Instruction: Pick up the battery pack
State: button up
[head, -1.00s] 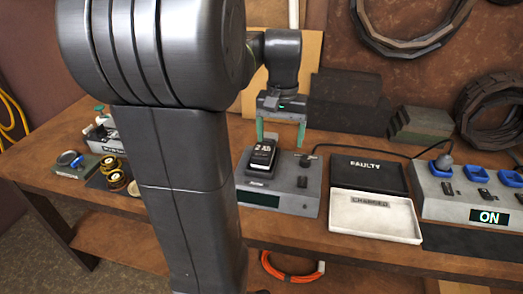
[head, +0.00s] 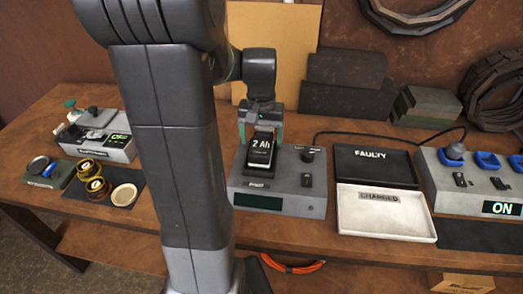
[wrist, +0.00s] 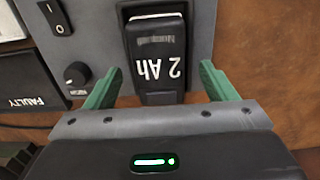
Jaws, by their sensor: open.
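The battery pack (head: 259,150) is black with a white "2 Ah" label. It sits in the grey charger (head: 285,188), whose display is dark. My gripper (head: 260,136) is lowered at the battery's back end. In the wrist view, the battery pack (wrist: 157,55) lies between and just beyond the green fingertips of my gripper (wrist: 157,80). The fingers are open, with a gap to the battery on each side.
Right of the charger are a black FAULTY tray (head: 372,166) and a white CHARGED tray (head: 385,212). A power strip (head: 470,185) reading ON stands further right. Gold cylinders (head: 92,181) and a grey device (head: 100,137) are at left. A cable runs behind the trays.

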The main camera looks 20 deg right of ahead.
jog(key=shift+f, duration=1.35)
jog(key=shift+r, duration=0.1)
jog(key=c, duration=1.5)
